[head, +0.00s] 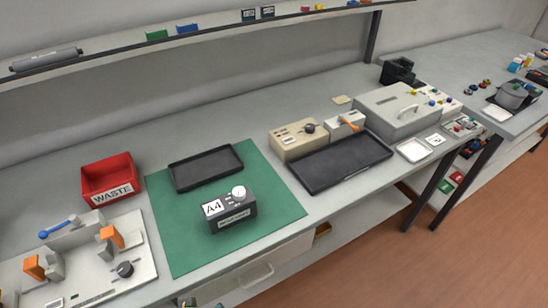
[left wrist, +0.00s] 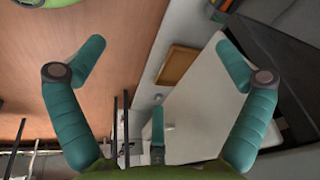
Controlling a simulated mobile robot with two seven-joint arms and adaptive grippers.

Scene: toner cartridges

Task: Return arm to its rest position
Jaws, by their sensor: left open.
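My left gripper (left wrist: 160,62) shows in the left wrist view with its teal fingers spread wide apart. Nothing is between the fingers. Behind them are the brown floor (left wrist: 120,25) and a pale drawer or cabinet panel (left wrist: 193,112), seen at a steep tilt. Neither gripper can be made out in the head view. My right gripper is in neither view.
In the head view, a dark A4-labelled unit (head: 232,214) stands on a green mat (head: 180,245) beside a black tray (head: 206,167). A red WASTE bin (head: 109,178) is at left. A larger black tray (head: 342,162) lies right. A dark cylinder (head: 46,60) rests on the shelf.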

